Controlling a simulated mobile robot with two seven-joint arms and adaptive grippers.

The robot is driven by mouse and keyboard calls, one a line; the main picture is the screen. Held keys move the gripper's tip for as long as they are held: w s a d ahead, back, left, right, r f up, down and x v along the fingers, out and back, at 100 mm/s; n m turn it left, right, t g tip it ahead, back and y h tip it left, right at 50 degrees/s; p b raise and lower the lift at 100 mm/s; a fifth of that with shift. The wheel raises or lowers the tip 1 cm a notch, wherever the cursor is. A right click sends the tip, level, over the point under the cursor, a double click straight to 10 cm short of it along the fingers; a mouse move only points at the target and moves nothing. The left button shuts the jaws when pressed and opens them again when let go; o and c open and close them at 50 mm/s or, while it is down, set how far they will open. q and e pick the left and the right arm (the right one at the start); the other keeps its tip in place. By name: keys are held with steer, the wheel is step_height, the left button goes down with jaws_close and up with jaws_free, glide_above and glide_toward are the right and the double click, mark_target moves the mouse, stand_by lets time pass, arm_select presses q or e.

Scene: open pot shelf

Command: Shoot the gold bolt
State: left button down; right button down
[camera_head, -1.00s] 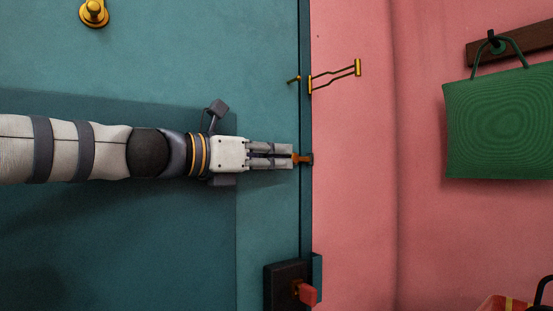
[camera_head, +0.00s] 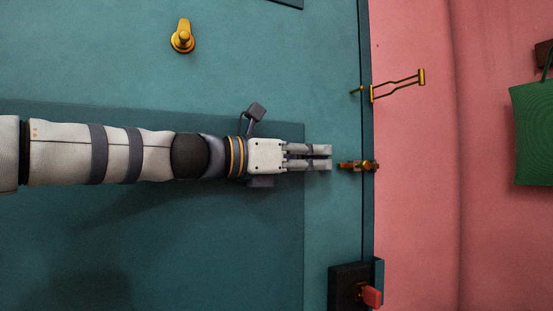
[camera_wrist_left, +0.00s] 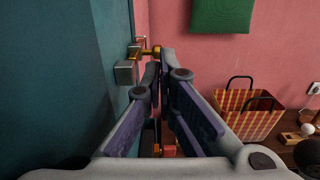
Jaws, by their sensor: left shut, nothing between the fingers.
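The gold bolt (camera_head: 358,166) sits at the right edge of the teal door (camera_head: 210,80) in the head view. Its small round gold end lies over the dark strip between the door and the pink wall. My left gripper (camera_head: 330,157) is shut and empty, pointing right, its tips a short gap left of the bolt at about the same height. In the left wrist view my left gripper (camera_wrist_left: 167,70) has its fingers together, with a gold piece (camera_wrist_left: 148,52) just beyond the tips. I cannot tell surely whether that piece is the bolt. My right gripper is out of view.
A gold swing guard (camera_head: 400,84) is above the bolt on the wall. A dark lock box with a red knob (camera_head: 371,296) is below. A gold door fitting (camera_head: 182,38) is at upper left.

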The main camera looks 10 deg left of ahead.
arm_select(q)
steer(key=v, duration=0.3)
steer(key=f+v, duration=0.1)
steer(key=v, duration=0.1)
steer(key=shift+s+a, duration=0.25)
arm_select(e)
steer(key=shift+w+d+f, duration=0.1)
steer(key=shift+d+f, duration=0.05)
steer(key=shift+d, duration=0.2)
